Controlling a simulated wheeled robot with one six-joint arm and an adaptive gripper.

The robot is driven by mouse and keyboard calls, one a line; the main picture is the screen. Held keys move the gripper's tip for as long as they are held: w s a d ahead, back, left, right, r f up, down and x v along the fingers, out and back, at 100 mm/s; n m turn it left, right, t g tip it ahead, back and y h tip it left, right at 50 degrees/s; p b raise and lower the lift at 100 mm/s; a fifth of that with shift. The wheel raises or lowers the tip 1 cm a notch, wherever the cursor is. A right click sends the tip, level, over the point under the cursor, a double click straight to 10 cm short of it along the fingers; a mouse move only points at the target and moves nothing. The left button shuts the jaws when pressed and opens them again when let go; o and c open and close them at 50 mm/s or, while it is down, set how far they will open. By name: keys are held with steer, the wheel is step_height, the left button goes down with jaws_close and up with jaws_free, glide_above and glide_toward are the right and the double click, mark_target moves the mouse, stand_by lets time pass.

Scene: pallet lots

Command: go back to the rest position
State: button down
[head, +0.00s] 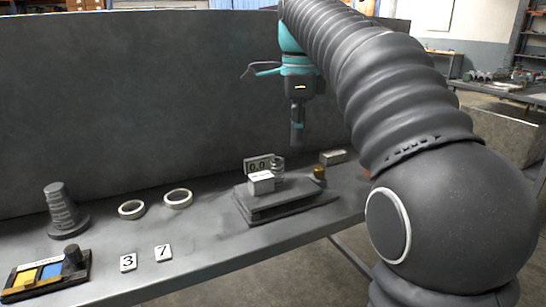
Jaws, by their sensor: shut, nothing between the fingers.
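My gripper (297,138) hangs from the end of my arm, pointing down, above the back of the grey bench. Its fingers are shut with nothing between them. It is well above a scale-like device (285,209) on the bench, apart from it. The device has a display reading about 0.0 (258,165). A pale box (261,183) and a clear or metallic cylinder (278,168) stand on or by it; their exact contact is hard to tell.
On the bench (215,239) are a ringed dark post (61,210), two pale rings (131,209) (178,198), tiles marked 3 (128,263) and 7 (163,253), a tray with yellow and blue parts (50,272), a brass piece (319,175) and a grey block (333,157). A tall dark panel (130,105) stands behind.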

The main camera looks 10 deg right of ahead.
steer(key=s+d+f+n+t, duration=0.2)
steer(key=s+f+n+t, duration=0.3)
steer(key=s+f+n, duration=1.5)
step_height(320, 180, down, 2)
steer(key=shift+s+d+f, duration=0.25)
steer(key=shift+s, duration=0.65)
